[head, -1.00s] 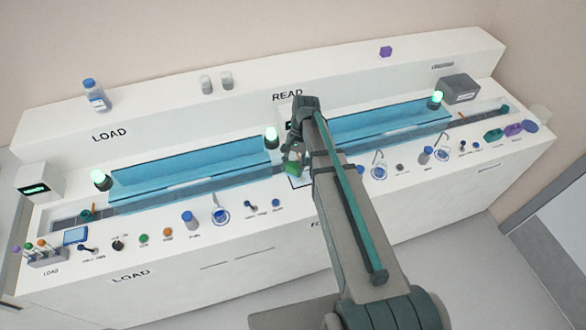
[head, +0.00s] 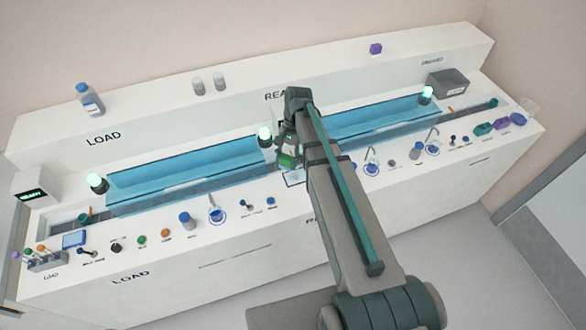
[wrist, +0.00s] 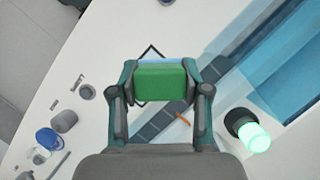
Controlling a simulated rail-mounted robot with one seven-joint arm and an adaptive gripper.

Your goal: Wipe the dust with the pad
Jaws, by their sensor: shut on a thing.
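My gripper (wrist: 160,76) is shut on the pad (wrist: 162,88), a green block with a light blue layer along its far edge. The pad sits between both fingers. In the head view my gripper (head: 287,150) and the green pad (head: 286,161) are at the middle of the bench, below the READ label. A dark square outline (wrist: 142,52) on the white bench shows partly behind the pad in the wrist view. I cannot make out dust; the pad covers part of the outlined area. I cannot tell whether the pad touches the bench.
A grey track (wrist: 152,133) runs beside the pad, with blue clear covers (head: 190,172) on both sides of the middle. A lit green lamp (wrist: 257,138) stands close by. Bottles, hooks and knobs line the front ledge, including a blue-capped bottle (head: 187,221).

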